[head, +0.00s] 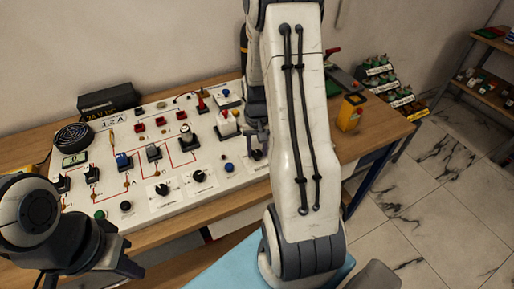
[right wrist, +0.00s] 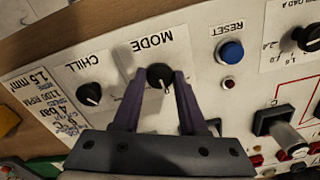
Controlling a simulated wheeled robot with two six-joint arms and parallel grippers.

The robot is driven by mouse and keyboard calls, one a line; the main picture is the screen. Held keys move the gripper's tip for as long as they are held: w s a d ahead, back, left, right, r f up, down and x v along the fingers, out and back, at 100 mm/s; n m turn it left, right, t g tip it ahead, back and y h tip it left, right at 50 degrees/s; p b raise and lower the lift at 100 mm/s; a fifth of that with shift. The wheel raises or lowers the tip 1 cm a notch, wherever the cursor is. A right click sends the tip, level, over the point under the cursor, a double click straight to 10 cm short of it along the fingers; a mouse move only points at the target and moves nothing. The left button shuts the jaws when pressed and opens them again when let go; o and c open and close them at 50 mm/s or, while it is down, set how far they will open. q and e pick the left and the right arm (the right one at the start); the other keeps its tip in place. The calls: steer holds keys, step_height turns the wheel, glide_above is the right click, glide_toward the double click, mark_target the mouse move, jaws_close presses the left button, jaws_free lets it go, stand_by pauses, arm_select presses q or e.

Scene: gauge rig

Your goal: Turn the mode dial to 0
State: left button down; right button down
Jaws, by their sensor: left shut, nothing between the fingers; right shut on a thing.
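The mode dial (right wrist: 159,74) is a black round knob on the white panel, under the upside-down label MODE in the right wrist view. My right gripper (right wrist: 160,80) is shut on it, one purple-grey finger on each side. A small pale mark shows on the knob's lower edge. In the head view the right gripper (head: 257,143) is at the panel's right part, partly behind my arm. My left gripper (head: 130,268) is shut and empty at the lower left, off the panel.
The CHILL dial (right wrist: 89,94) is left of the mode dial in the right wrist view, and the blue RESET button (right wrist: 230,50) is on the other side. The panel (head: 215,178) carries several switches and knobs. A yellow device (head: 349,114) stands on the table to the right.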

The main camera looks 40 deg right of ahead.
mark_target(256, 153)
steer(key=shift+m, duration=0.6)
steer(key=shift+c, duration=2.2)
jaws_free()
step_height(256, 153, up, 11)
steer(key=shift+f, duration=0.2)
steer(key=shift+a, duration=0.1)
